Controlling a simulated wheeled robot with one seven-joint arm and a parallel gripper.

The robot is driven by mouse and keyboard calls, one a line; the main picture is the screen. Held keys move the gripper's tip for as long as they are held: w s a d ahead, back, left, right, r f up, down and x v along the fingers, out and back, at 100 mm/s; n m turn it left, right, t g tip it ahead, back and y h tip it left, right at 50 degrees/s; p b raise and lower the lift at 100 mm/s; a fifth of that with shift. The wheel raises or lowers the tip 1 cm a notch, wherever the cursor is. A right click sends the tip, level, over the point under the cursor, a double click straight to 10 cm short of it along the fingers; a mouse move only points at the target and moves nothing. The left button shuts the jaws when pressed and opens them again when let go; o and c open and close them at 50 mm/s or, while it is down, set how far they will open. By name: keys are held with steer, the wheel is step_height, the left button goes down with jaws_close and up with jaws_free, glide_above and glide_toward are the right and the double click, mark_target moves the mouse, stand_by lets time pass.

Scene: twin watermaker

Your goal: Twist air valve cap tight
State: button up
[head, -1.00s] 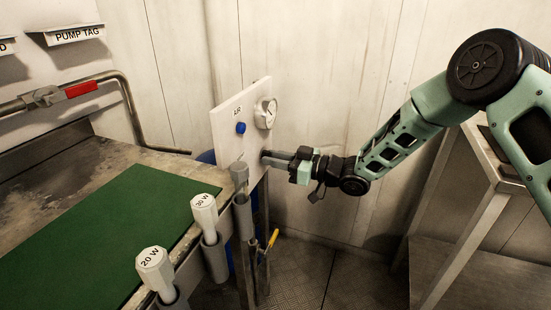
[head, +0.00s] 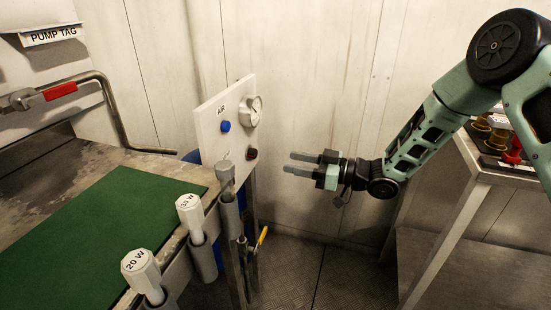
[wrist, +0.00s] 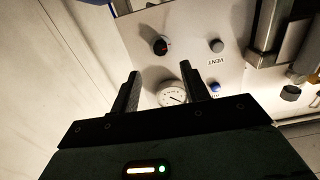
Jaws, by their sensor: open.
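The white panel (head: 208,128) stands past the bench. It carries an "AIR" label, a blue knob (head: 225,126) and, lower right, a dark knob (head: 251,153) with some red. In the wrist view the dark knob (wrist: 160,46) shows beyond my finger tips, with a grey knob (wrist: 216,46) by a "VENT" label and the blue knob (wrist: 215,88) to the right. Which one is the air valve cap is not plain. My gripper (head: 288,163) is open and empty, right of the panel and apart from it; it also shows in the wrist view (wrist: 161,72).
A round gauge (head: 250,111) sits on the panel above the dark knob. White-capped containers (head: 142,268) and a yellow-handled valve (head: 262,237) line the bench edge. A metal table (head: 480,170) with fittings stands right. Space between gripper and panel is clear.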

steer(key=v, duration=0.7)
steer(key=shift+s+d, duration=0.15)
steer(key=shift+d, duration=0.2)
steer(key=s+a+r+m+t+h, duration=0.1)
steer(key=s+a+r+m+h, duration=0.15)
steer(key=a+h, duration=0.45)
steer(key=s+d+r+m+g+h, duration=0.1)
steer(key=s+d+g+h, duration=0.15)
steer(key=s, duration=0.75)
steer(key=s+d+r+m+g+h, duration=0.15)
steer(key=s+h, duration=0.25)
steer(key=s, duration=0.7)
steer(key=s+d+r+m+g+h, duration=0.1)
steer(key=s+d+g+h, duration=0.2)
steer(key=s, duration=0.7)
step_height(320, 180, up, 15)
steer(key=p, duration=1.5)
steer(key=shift+a+r, duration=0.2)
steer(key=shift+r, duration=0.05)
steer(key=shift+w, duration=0.15)
